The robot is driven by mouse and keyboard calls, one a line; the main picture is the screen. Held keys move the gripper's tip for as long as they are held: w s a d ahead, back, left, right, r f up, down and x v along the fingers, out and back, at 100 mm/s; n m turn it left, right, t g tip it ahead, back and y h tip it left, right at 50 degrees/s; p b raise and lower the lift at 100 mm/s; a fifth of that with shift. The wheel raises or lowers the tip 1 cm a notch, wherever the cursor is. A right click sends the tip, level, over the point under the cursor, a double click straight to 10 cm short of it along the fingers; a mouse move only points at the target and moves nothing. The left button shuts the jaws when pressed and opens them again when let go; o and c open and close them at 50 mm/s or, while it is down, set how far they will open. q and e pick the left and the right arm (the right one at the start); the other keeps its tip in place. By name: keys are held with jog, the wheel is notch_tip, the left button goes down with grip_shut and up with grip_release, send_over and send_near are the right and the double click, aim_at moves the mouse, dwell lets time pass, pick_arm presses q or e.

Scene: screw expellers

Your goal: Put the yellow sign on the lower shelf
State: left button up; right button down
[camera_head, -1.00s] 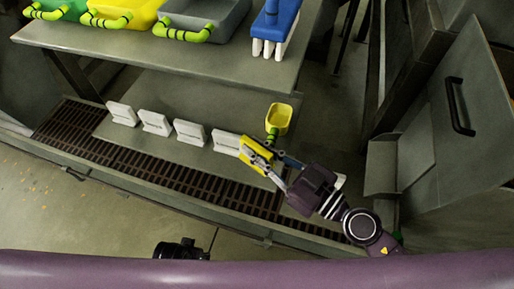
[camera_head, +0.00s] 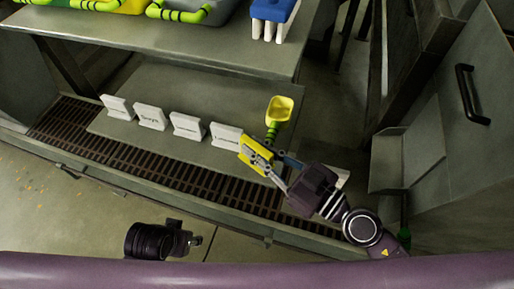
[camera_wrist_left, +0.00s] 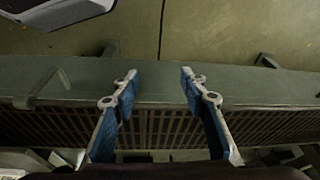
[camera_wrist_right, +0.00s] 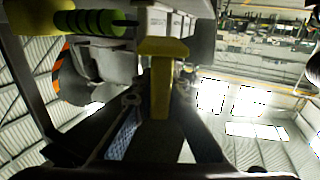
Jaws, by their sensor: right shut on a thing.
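The yellow sign (camera_head: 254,150) is in my right gripper (camera_head: 266,164), at the right end of a row of white signs on the lower shelf (camera_head: 205,98). The gripper is shut on it. It sits close to the rightmost white sign (camera_head: 226,136); I cannot tell whether they touch or whether the sign rests on the shelf. In the right wrist view the yellow sign (camera_wrist_right: 162,75) stands between the fingers. In the left wrist view my left gripper (camera_wrist_left: 160,78) is open and empty above the grated front edge. In the head view only part of the left arm shows, at the bottom.
A yellow scoop (camera_head: 279,110) with a green handle is just behind the yellow sign. The upper shelf (camera_head: 180,45) holds bins and a blue-and-white item (camera_head: 272,18). A brown grate (camera_head: 130,155) runs along the front. A grey panel with a black handle (camera_head: 468,95) stands at the right.

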notch_tip(320, 180, down, 2)
jog(key=shift+b, duration=1.05)
jog(key=shift+f+b, duration=0.45)
jog(key=shift+b, duration=0.1)
pick_arm(q)
jog(key=v, duration=0.5)
jog(key=shift+a+r, duration=0.1)
pick_arm(e)
jog(key=shift+f, duration=0.1)
pick_arm(q)
jog(key=shift+w+t, duration=0.5)
jog(key=shift+w, duration=0.15)
pick_arm(e)
jog(key=shift+f, duration=0.15)
pick_arm(q)
jog(key=shift+w+d+r+b, duration=0.1)
jog(key=shift+w+d+b, duration=0.15)
jog(key=shift+b, duration=0.05)
pick_arm(e)
jog(key=shift+f, duration=0.1)
pick_arm(q)
jog(key=shift+w, duration=0.15)
jog(key=shift+w+d+r+t, duration=0.1)
jog(key=shift+w+t, duration=0.2)
pick_arm(e)
jog(key=shift+f, duration=0.1)
pick_arm(q)
jog(key=shift+w, duration=0.15)
